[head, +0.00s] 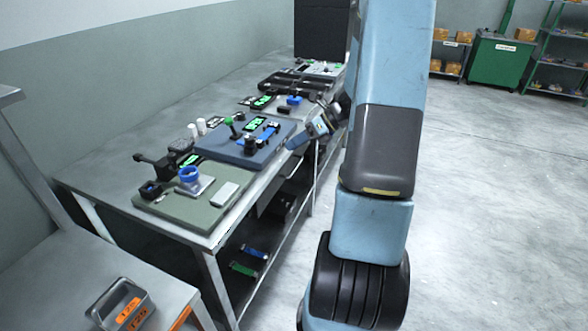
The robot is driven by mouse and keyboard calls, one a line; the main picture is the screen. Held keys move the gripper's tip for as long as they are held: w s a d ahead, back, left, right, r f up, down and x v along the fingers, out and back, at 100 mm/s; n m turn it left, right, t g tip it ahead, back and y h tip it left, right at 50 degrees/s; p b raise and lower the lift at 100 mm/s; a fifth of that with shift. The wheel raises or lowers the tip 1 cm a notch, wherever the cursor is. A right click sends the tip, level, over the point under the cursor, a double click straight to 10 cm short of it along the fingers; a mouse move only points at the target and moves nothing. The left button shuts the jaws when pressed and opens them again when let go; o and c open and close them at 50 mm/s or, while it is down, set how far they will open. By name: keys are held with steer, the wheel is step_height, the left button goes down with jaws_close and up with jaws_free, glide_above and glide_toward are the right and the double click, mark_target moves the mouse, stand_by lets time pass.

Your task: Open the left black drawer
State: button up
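Under the near half of the long workbench, a dark drawer-like box (272,203) shows below the tabletop. I cannot tell for certain that it is the left black drawer, or how far open it is. The end of my arm, with my gripper (297,142), is at the bench's right edge beside the blue-grey board, above and to the right of that box. The fingers are too small and partly hidden to tell whether they are open or shut. My arm's large links hide the area to the right.
The workbench (115,185) carries a green board (165,208), a blue-grey board (222,147) with fixtures, and a black tray (270,82). Blue and green webbing pieces lie on the lower shelf (240,285). A metal container (105,300) stands front left. The floor at right is clear.

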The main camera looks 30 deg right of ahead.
steer(key=w+d+f+m+t, duration=0.2)
steer(key=d+f+m+t, duration=0.2)
steer(key=d+f+m, duration=0.4)
steer(key=m+t, duration=0.4)
steer(key=m, duration=0.5)
glide_toward(296, 166)
steer(key=shift+h, duration=0.4)
steer(key=x, duration=1)
steer(key=shift+a+f, duration=0.1)
steer(key=shift+f, duration=0.1)
steer(key=shift+c, duration=0.2)
jaws_close()
